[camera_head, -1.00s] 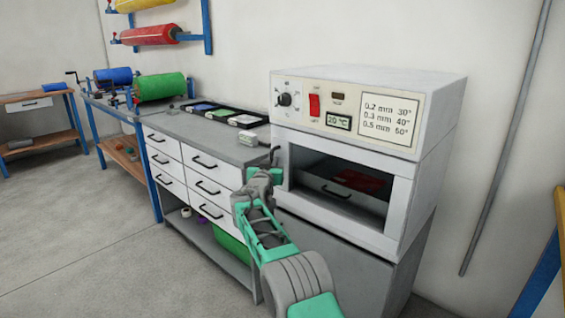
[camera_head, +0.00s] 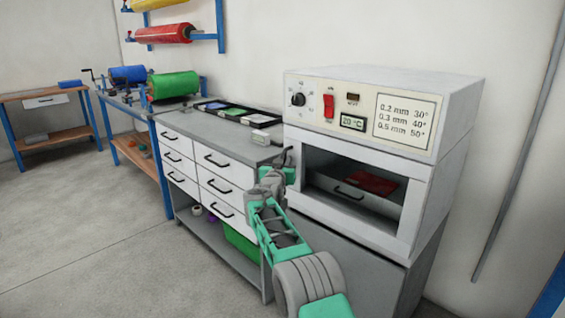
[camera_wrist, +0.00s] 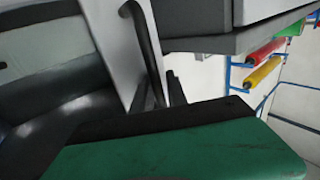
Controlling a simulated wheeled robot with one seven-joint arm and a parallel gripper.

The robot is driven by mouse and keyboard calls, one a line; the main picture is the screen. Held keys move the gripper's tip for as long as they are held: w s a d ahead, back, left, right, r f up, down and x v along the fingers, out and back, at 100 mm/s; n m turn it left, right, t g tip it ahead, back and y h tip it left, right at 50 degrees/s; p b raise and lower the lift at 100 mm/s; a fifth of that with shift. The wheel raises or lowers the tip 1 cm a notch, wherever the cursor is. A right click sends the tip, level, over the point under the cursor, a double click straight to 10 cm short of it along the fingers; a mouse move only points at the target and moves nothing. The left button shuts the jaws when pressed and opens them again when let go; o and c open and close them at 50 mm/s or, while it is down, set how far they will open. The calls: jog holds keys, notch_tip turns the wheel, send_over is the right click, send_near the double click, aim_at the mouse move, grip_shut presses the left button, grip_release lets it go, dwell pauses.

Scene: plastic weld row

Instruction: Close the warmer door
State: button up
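The warmer (camera_head: 455,130) is a white box with a control panel, standing at the right. Its front is open and its dark inside shows. The door is hard to make out in the head view; a narrow pale strip with a dark upright handle (camera_head: 287,157) shows at the opening's left edge. In the wrist view a pale panel (camera_wrist: 108,30), likely the door, fills the upper middle, with a dark curved handle (camera_wrist: 137,14) on it. My gripper (camera_head: 274,178) is beside the handle, at the left of the opening. Whether its fingers grip the handle is unclear.
Inside the warmer lie a red sheet (camera_head: 372,183) and a pale tray with a black handle (camera_head: 348,193). Open floor (camera_head: 90,230) lies at the left.

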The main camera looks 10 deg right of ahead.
jog(key=shift+d+r, duration=0.1)
jog(key=shift+d, duration=0.35)
jog(key=shift+s, duration=0.15)
jog(key=v, duration=0.7)
jog(key=shift+s+a+p, duration=0.25)
jog(key=shift+a+p, duration=0.2)
jog(key=shift+a, duration=0.05)
jog(key=shift+a, duration=0.1)
jog(key=s+a+b, duration=0.3)
jog(key=s+a, duration=0.1)
jog(key=a, duration=0.3)
jog(key=shift+s+a+b, duration=0.3)
jog(key=shift+s+a, duration=0.1)
jog(key=shift+f, duration=0.2)
